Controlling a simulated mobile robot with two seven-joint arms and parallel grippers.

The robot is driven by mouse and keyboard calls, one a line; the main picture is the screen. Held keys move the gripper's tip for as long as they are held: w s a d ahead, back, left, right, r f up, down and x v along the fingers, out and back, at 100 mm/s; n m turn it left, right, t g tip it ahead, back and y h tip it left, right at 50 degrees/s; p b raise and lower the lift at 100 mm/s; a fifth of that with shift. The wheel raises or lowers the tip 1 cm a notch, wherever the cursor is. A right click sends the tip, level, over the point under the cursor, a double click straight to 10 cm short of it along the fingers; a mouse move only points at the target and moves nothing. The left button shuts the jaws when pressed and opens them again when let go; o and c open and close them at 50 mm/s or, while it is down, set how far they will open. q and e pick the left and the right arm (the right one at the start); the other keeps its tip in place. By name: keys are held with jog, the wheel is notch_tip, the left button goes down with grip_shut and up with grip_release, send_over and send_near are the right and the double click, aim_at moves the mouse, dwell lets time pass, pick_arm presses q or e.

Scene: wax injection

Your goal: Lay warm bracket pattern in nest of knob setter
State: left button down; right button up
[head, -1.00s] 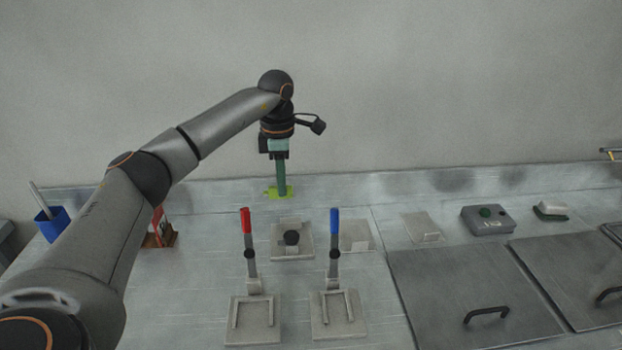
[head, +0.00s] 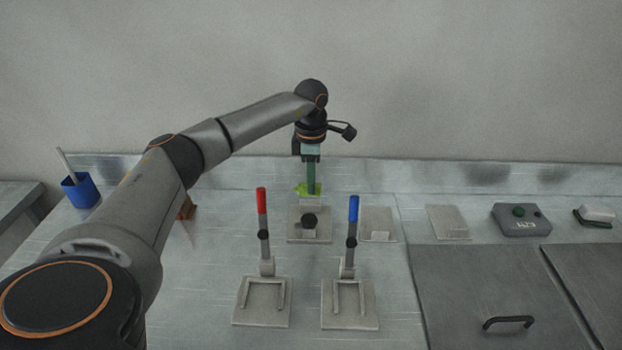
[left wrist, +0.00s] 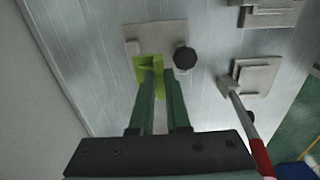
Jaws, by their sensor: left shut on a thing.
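The yellow-green bracket pattern (head: 300,189) is held in my left gripper (head: 312,184), which points straight down with its green fingers shut on it. The pattern also shows between the fingertips in the left wrist view (left wrist: 143,66). The knob setter (head: 296,236), a pale plate with a black knob (head: 309,221), stands just below and in front of the pattern in the head view. In the left wrist view the pattern overlaps the plate's edge (left wrist: 140,34), beside the knob (left wrist: 185,57). I cannot tell whether they touch. The nest is hard to make out. My right gripper is not in view.
Two clamp fixtures stand in front, with an upright red handle (head: 262,201) and blue handle (head: 353,209). Flat fixtures (head: 378,226) and a grey control box (head: 520,220) are to the right. A blue cup (head: 80,191) stands at the left; the wall is behind.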

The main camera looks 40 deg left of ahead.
pick_arm(q)
jog(key=shift+f+b, duration=1.45)
jog(key=shift+f, duration=1.5)
jog(key=shift+r+p, duration=0.1)
jog(key=shift+p, duration=0.5)
jog(key=shift+f+b, duration=1.25)
jog(key=shift+f, duration=0.9)
jog(key=c, duration=0.8)
grip_release()
jog(key=shift+c, duration=0.2)
jog(key=shift+d+f, duration=0.1)
notch_tip(320, 180, up, 13)
jog(key=shift+f, duration=0.1)
jog(key=shift+w+a, duration=0.1)
jog(key=shift+a, duration=0.1)
